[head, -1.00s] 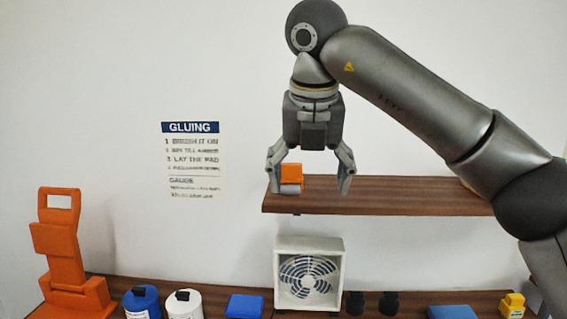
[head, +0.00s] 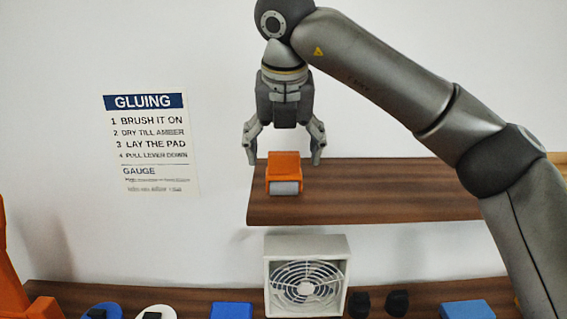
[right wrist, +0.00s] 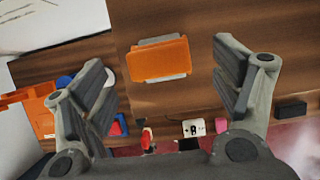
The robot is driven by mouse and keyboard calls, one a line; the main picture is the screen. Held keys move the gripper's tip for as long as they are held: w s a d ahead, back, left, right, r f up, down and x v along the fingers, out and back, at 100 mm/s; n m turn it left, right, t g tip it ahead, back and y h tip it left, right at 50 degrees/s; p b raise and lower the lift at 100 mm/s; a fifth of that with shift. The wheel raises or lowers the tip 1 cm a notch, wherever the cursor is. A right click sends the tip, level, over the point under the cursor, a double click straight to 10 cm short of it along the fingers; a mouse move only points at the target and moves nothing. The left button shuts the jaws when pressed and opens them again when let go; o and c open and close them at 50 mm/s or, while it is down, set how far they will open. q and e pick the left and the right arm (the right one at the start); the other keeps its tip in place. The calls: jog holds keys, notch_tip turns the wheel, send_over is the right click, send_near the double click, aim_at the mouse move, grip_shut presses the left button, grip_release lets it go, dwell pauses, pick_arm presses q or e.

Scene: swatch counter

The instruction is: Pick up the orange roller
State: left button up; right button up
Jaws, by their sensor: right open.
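The orange roller (head: 284,171) rests on the wooden shelf (head: 380,206) near its left end. It is a boxy orange body with a grey-white roller strip along its lower front. My right gripper (head: 284,160) hangs pointing down above and around the roller's position, its fingers spread wide and empty. In the right wrist view the roller (right wrist: 159,59) lies between and beyond the two open fingers (right wrist: 165,95), touching neither. My left gripper is in neither view.
Below the shelf, a white box fan (head: 305,275) stands on the lower wooden counter. An orange stand (head: 20,275) is at far left. A gluing sign (head: 150,143) hangs on the wall.

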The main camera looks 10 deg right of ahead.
aim_at(284, 168)
jog(key=shift+w+f, duration=0.3)
jog(key=shift+f, duration=0.1)
jog(key=shift+w+d+f, duration=0.1)
jog(key=shift+w+f, duration=0.15)
jog(key=shift+w, duration=0.05)
jog(key=p+x, duration=0.2)
jog(key=x, duration=0.2)
jog(key=shift+p, duration=0.35)
jog(key=shift+f, duration=0.3)
jog(key=shift+w+f, duration=0.15)
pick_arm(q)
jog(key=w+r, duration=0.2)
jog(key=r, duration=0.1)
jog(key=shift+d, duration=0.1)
pick_arm(e)
jog(key=shift+c, duration=0.3)
jog(key=c, duration=1.2)
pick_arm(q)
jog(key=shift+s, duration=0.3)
pick_arm(e)
jog(key=shift+c, duration=0.3)
